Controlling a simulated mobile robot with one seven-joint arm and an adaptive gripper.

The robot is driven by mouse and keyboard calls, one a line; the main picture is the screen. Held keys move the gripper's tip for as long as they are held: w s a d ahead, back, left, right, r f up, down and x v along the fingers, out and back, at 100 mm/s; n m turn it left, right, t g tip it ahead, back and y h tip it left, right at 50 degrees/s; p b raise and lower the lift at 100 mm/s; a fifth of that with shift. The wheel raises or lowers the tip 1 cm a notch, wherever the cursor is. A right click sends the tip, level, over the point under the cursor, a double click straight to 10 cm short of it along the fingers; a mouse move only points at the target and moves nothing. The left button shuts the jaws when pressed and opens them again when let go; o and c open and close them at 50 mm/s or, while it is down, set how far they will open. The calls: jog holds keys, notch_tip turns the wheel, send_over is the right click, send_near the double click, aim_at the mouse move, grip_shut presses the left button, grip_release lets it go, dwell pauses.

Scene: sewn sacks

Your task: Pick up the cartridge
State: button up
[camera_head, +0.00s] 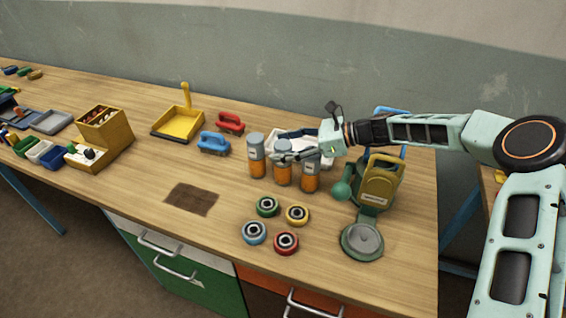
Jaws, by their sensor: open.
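Three upright cylinders with orange lower parts and grey tops, which look like cartridges, stand in a short row on the wooden bench: a left one (256,160), a middle one (283,177) and a right one (311,180). Which one the task means cannot be told. My gripper (278,147) reaches in from the right, its fingers open at the tops of the middle and right cylinders. The fingers partly hide these tops. Whether they touch a cylinder cannot be told.
Several coloured rings, one of them blue (254,232), lie in front of the cylinders. A green and yellow machine (381,180) stands to the right. A brown patch (192,198) is on bare bench.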

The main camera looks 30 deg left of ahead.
jog(key=shift+c, duration=0.5)
grip_shut()
jog(key=shift+r, duration=0.1)
